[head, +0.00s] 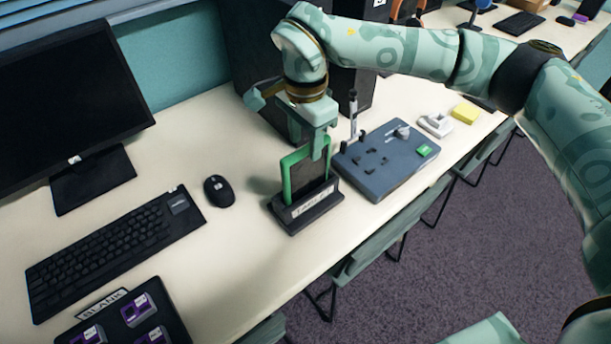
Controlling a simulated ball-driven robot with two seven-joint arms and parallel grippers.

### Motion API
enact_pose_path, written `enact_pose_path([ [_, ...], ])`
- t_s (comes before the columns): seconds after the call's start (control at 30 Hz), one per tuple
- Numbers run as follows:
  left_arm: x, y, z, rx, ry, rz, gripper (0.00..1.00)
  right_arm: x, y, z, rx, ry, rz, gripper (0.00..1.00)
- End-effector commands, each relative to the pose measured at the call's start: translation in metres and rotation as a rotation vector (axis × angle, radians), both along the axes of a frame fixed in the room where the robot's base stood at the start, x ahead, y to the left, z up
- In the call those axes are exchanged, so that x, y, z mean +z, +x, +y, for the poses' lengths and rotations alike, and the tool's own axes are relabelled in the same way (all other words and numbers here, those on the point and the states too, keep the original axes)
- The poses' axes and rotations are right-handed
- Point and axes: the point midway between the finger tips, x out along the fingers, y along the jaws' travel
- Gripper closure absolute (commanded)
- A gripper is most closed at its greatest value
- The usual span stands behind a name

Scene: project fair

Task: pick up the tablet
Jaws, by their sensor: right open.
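The tablet (309,181) has a green frame and a dark face. It stands upright in a black stand (307,209) with a white label, near the front edge of the desk. My right gripper (309,142) points down at the tablet's top edge from above. It is open, and one finger overlaps the top of the green frame in the picture. I cannot tell whether the fingers touch the tablet. My left gripper is not in view.
A grey-blue panel (375,180) with small parts and an upright pen-like tool (353,113) stands just right of the tablet. A mouse (219,190), keyboard (110,245) and monitor (70,85) are left. A black tray (172,318) holds purple pieces. Desk (250,240) between is clear.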

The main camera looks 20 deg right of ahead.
Motion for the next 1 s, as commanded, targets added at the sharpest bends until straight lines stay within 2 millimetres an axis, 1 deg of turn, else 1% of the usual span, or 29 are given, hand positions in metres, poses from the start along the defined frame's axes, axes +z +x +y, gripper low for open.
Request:
enact_pose_path([
  [0.03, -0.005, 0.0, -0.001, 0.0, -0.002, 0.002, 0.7, -0.011, 0.0, -0.001, -0.001, 0.0, 0.006, 0.56],
  [0.1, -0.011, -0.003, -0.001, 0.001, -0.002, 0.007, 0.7, -0.025, 0.002, -0.003, -0.002, 0.0, 0.009, 0.56],
  [0.23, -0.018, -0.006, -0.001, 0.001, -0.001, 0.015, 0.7, -0.045, 0.002, -0.004, -0.001, -0.001, 0.008, 0.56],
  [0.33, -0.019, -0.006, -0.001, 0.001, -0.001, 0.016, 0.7, -0.05, 0.003, -0.003, -0.001, -0.001, 0.005, 0.56],
  [0.53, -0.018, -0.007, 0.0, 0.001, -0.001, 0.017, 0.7, -0.049, 0.003, -0.003, -0.001, -0.001, 0.002, 0.56],
  [0.57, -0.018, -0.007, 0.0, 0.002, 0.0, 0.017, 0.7, -0.049, 0.003, -0.003, -0.001, -0.001, 0.002, 0.59],
  [0.6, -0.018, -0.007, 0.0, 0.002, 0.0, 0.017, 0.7, -0.049, 0.003, -0.003, -0.001, -0.001, 0.002, 0.7],
  [0.67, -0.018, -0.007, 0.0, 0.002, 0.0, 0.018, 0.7, -0.049, 0.003, -0.003, -0.001, -0.001, 0.002, 0.87],
  [0.7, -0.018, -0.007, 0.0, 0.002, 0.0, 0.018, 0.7, -0.049, 0.003, -0.003, -0.001, -0.001, 0.003, 0.98],
  [0.73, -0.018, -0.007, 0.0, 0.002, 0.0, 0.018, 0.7, -0.049, 0.002, -0.003, -0.001, -0.001, 0.003, 1.0],
  [1.0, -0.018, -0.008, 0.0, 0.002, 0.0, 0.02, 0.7, -0.048, 0.003, -0.003, -0.001, -0.001, 0.002, 1.0],
])
